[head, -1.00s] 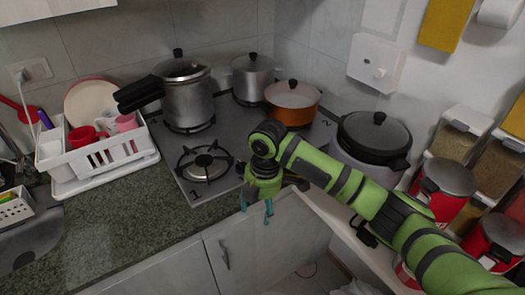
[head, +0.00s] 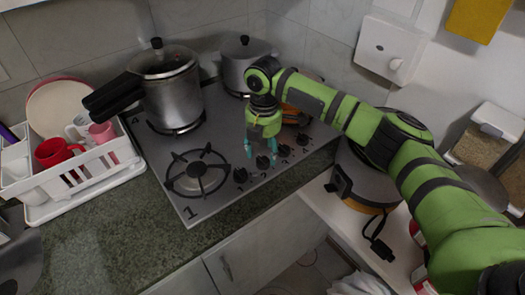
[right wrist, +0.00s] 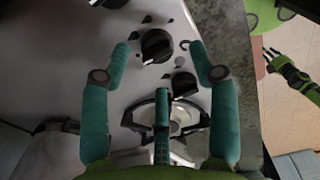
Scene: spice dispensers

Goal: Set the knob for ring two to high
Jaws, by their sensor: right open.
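The stove (head: 225,205) has a row of black knobs on its right side. My right gripper (head: 261,150) is open and points down over this row. In the right wrist view, a black knob (right wrist: 156,45) lies between its spread teal fingertips (right wrist: 160,50); I cannot tell whether they touch it. This looks like the second knob (head: 263,162) from the front. The front knob (head: 240,175) is beside it; it also shows in the right wrist view (right wrist: 184,82). I cannot read the knob's setting. My left gripper (right wrist: 290,75) shows at the right of the right wrist view; its opening is unclear.
The front burner (head: 197,173) is bare, near a printed 1. A pressure cooker (head: 172,100) and a steel pot (head: 240,65) stand behind. An orange pan (head: 292,113) is partly hidden by my right arm. A white dish rack (head: 90,175) is on the left.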

